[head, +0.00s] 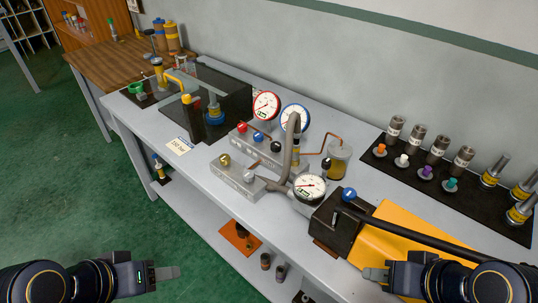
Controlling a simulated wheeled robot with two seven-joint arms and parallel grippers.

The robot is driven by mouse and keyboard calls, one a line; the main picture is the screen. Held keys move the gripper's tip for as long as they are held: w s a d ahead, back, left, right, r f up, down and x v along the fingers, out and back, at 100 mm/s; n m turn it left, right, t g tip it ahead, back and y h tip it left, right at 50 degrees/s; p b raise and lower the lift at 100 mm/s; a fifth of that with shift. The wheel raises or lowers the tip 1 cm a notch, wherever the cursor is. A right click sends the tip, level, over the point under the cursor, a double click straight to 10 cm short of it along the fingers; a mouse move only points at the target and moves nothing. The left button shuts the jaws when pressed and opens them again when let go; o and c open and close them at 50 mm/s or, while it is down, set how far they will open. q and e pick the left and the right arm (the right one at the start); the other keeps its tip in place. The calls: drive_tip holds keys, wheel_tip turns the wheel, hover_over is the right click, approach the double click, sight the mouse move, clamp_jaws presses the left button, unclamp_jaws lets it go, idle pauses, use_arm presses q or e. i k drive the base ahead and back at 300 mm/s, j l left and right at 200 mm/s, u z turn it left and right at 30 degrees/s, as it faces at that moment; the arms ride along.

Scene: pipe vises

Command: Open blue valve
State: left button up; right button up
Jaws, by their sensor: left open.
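Two blue knobs are in the head view, and I cannot tell which is the blue valve. One blue knob (349,194) with a white mark sits on top of the black pump body (333,222). A smaller blue knob (258,137) is on the rear grey manifold (262,149), between a red knob (242,127) and a black knob (276,147). My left gripper (165,273) is open and empty, low at the left, in front of the bench. My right gripper (375,274) is low at the right, apart from both knobs; its finger gap is hidden.
A grey bench (200,215) carries a red gauge (266,105), a blue-rimmed gauge (295,117), a white gauge (309,187) and hoses. Metal cylinders (437,149) stand on a dark mat at right.

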sight(258, 136)
drive_tip(key=i+j+z, duration=0.2)
drive_tip(key=z, duration=0.15)
drive_tip(key=i+j+z, duration=0.15)
drive_tip(key=j+z, duration=0.25)
drive_tip(key=i+j+z, duration=0.1)
drive_tip(key=j+z, duration=0.65)
drive_tip(key=i+j, duration=0.05)
